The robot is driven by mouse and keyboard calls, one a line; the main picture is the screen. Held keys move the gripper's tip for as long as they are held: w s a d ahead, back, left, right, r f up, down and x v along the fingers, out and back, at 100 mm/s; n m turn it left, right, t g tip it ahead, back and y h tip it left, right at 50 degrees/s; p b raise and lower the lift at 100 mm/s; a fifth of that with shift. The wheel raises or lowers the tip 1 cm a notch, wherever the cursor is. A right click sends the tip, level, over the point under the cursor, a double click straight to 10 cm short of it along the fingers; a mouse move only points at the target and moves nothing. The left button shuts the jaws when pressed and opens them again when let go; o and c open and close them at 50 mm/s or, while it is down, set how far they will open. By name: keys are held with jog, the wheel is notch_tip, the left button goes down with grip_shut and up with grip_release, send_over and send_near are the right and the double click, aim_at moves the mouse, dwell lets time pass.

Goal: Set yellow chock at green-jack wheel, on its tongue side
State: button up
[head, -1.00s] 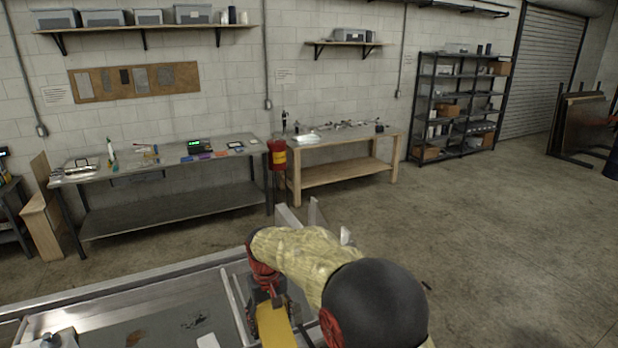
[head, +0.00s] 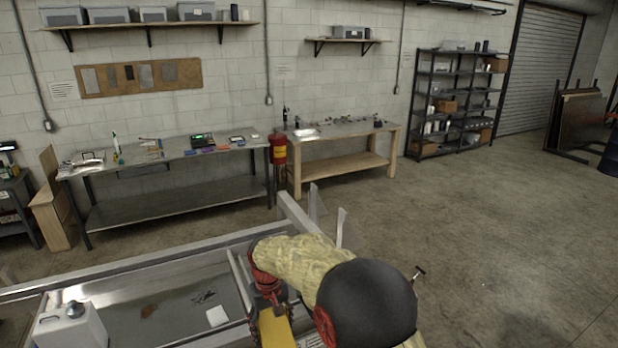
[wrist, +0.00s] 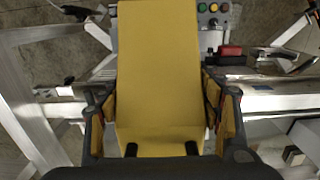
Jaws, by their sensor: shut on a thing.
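The yellow chock (head: 274,328) is held by my gripper (head: 268,293), low in the head view beside the aluminium trailer bed (head: 170,254). In the wrist view the chock (wrist: 158,70) fills the middle, a broad flat yellow face between the two dark fingers of my gripper (wrist: 160,125). The fingers are shut on its sides. Aluminium trailer rails (wrist: 275,102) lie below and around it in the wrist view. I cannot make out a wheel or a green jack in either view.
A white jug (head: 72,325) stands at the trailer's left. A T-shaped handle (head: 417,273) rises right of my arm. A red block (wrist: 230,50) and a panel with coloured buttons (wrist: 213,12) show near the chock. Workbenches (head: 170,150) line the wall. Floor at right is open.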

jog(key=s+d+f+b, duration=0.1)
jog(key=d+f+b, duration=0.3)
jog(key=f, duration=0.2)
jog(key=s+d+f+m+b, duration=0.1)
jog(key=d+f+b, duration=0.2)
jog(key=f, duration=0.3)
jog(key=s+d+f+m+b, duration=0.1)
jog(key=d+f+b, duration=0.3)
jog(key=d+f, duration=0.2)
jog(key=shift+f+b, duration=0.3)
jog(key=shift+f, duration=0.1)
jog(key=shift+s+d+f+m+b, duration=0.55)
jog(key=shift+s+d+f+b, duration=0.2)
jog(key=shift+d+f+b, duration=2.3)
jog(key=shift+s+d+f+m+b, duration=0.5)
jog(key=shift+s+d+f+b, duration=0.3)
jog(key=shift+d+f+b, duration=2.2)
jog(key=shift+s+d+f+m+b, duration=0.65)
jog(key=shift+d+f+b, duration=1.65)
jog(key=shift+f, duration=1.5)
jog(key=shift+s+a, duration=0.15)
jog(key=shift+a, duration=0.05)
